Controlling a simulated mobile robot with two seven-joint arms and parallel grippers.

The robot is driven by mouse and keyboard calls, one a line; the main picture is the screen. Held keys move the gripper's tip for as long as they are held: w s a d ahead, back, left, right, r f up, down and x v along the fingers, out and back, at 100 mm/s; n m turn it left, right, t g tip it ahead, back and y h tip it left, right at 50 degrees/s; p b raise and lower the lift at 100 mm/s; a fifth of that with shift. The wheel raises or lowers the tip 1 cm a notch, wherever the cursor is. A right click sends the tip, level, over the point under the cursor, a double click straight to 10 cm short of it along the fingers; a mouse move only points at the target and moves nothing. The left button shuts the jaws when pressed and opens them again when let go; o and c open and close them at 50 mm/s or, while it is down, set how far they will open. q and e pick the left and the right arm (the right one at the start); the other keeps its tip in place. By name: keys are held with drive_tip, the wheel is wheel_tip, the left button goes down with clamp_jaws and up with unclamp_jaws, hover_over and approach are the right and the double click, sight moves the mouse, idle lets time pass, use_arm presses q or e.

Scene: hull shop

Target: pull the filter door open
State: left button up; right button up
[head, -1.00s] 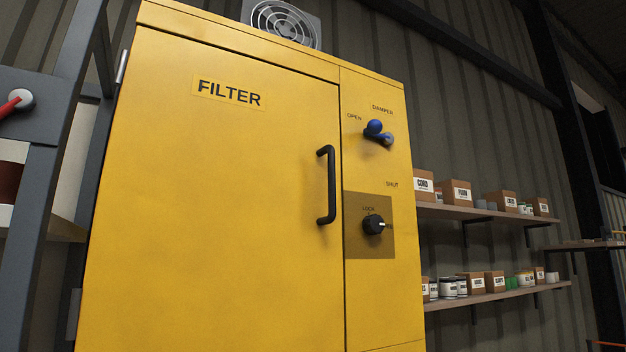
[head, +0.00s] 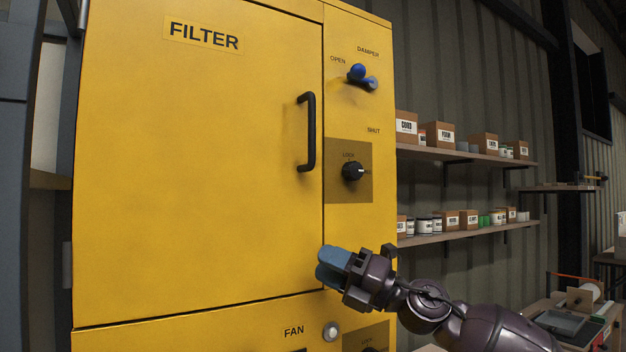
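The yellow filter door (head: 200,160), labelled FILTER, sits flush in its cabinet and looks closed. Its black vertical bar handle (head: 312,135) is near the door's right edge. My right gripper (head: 333,267), with blue finger pads, is in front of the cabinet, below the handle and apart from it. Its pads appear close together with nothing visible between them; their gap cannot be judged from this angle. My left gripper is not in view.
Right of the door are a blue-ended damper lever (head: 362,77) near OPEN and a black lock knob (head: 352,171), its white mark pointing right. A FAN panel with a round button (head: 331,331) is below. Shelves (head: 470,155) of boxes and cans stand at right.

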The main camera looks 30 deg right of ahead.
wheel_tip(320, 180, up, 12)
drive_tip(key=s+n+g, duration=0.2)
drive_tip(key=n+g, duration=0.1)
drive_tip(key=n, duration=0.4)
wheel_tip(320, 180, up, 11)
drive_tip(key=n+t+h+p, duration=0.2)
drive_tip(key=h+p, duration=0.2)
drive_tip(key=h, duration=0.1)
hover_over(312, 158)
drive_tip(key=shift+w+d+r, duration=0.15)
drive_tip(key=shift+w+r, duration=0.05)
drive_tip(key=shift+w, duration=0.15)
drive_tip(key=c, duration=0.7)
clamp_jaws()
